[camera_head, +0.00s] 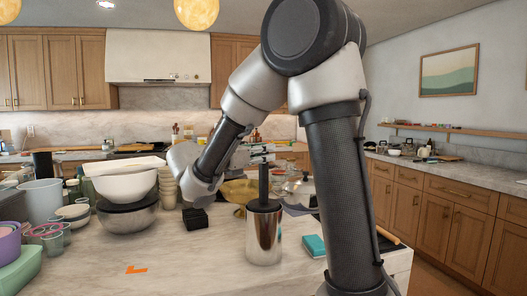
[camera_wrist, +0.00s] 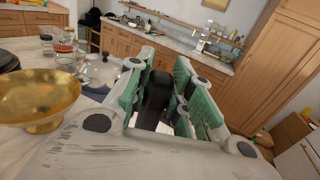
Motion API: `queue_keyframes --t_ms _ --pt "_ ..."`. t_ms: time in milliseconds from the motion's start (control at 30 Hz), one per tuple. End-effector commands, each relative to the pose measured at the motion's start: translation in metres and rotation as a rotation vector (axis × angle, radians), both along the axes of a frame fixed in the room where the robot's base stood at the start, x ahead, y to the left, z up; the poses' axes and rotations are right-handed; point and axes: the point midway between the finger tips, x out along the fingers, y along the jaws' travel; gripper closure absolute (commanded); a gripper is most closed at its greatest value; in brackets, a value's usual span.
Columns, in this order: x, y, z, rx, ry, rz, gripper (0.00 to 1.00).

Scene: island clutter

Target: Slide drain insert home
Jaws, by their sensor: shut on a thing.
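A shiny steel cylinder (camera_head: 263,238) stands upright on the island counter. A black top (camera_head: 263,205) sits at its rim, and a black stem (camera_head: 263,180) rises from it. I take the black part to be the drain insert; how deep it sits inside the cylinder is hidden. My gripper (camera_wrist: 160,85) is shut on the dark upright stem, which shows between its green-padded fingers in the wrist view (camera_wrist: 157,100). In the head view my gripper reaches in from the left at the height of the stem's upper end, partly hidden.
A brass bowl (camera_head: 240,191) stands behind the cylinder, left of my gripper in the wrist view (camera_wrist: 38,97). Stacked bowls (camera_head: 127,185), cups (camera_head: 168,190) and a black block (camera_head: 195,218) are to the left. A teal box (camera_head: 314,245) lies right. Counter in front is mostly clear.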

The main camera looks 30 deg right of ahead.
Motion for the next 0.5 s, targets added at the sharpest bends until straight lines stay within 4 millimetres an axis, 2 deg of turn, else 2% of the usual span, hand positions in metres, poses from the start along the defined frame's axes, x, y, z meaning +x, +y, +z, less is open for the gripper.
queue_keyframes --t_ms 500 --pt "0.0 0.0 -0.013 0.0 0.001 0.0 1.0"
